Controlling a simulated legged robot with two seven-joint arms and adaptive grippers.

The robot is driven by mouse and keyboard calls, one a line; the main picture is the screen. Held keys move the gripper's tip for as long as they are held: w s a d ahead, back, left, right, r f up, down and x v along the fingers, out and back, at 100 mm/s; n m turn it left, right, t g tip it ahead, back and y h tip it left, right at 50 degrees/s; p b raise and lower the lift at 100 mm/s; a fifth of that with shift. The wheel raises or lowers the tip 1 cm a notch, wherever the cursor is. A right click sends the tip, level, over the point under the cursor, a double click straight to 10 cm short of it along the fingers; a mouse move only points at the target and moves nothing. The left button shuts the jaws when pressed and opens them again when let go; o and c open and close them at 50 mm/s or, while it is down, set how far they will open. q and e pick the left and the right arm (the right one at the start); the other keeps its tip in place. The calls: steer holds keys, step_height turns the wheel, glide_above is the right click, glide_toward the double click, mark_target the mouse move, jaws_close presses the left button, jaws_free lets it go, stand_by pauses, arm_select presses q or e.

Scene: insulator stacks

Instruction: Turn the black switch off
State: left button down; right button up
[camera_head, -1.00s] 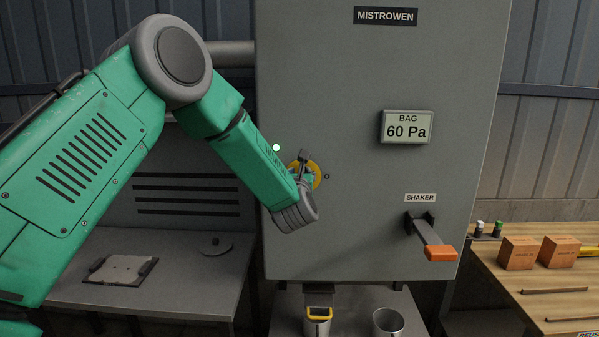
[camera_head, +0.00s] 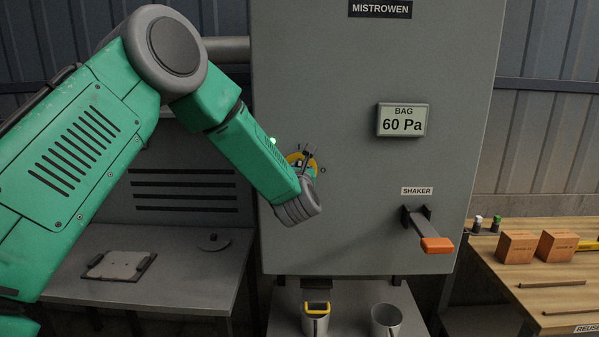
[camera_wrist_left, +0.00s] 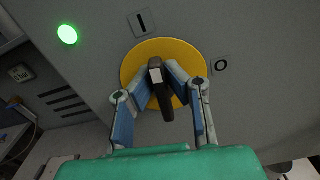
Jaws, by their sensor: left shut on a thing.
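The black switch (camera_wrist_left: 160,88) sits on a round yellow plate (camera_wrist_left: 131,66) on the grey cabinet. In the left wrist view, an "I" mark is above the plate and an "O" mark to its right. My left gripper (camera_wrist_left: 163,82) has its two blue-padded fingers on either side of the switch handle and is shut on it. In the head view the handle (camera_head: 309,152) shows past the wrist, its top leaning right; the wrist hides part of the plate (camera_head: 293,158). A green lamp (camera_wrist_left: 67,35) beside the plate is lit. My right gripper is not in view.
On the cabinet, a display (camera_head: 403,120) reads "BAG 60 Pa". An orange-ended shaker lever (camera_head: 437,245) juts out at lower right. Metal cups (camera_head: 386,321) stand below. A wooden bench (camera_head: 510,285) with boxes is at right, a grey table (camera_head: 190,285) at left.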

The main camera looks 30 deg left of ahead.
arm_select(q)
steer(key=shift+w+d+f+m+b, duration=0.25)
steer(key=shift+m+b, duration=0.85)
steer(key=shift+m, duration=1.7)
steer(key=shift+w+d+f+m+b, duration=0.1)
steer(key=shift+d+f+m+b, duration=0.3)
steer(key=shift+m+b, duration=1.6)
steer(key=shift+w+d+f+m+b, duration=0.2)
steer(key=shift+f+m, duration=0.25)
steer(key=shift+m, duration=3.15)
steer(key=shift+f, duration=0.15)
steer(key=c, duration=1.6)
jaws_free()
steer(key=shift+w, duration=0.1)
steer(key=v, duration=1.2)
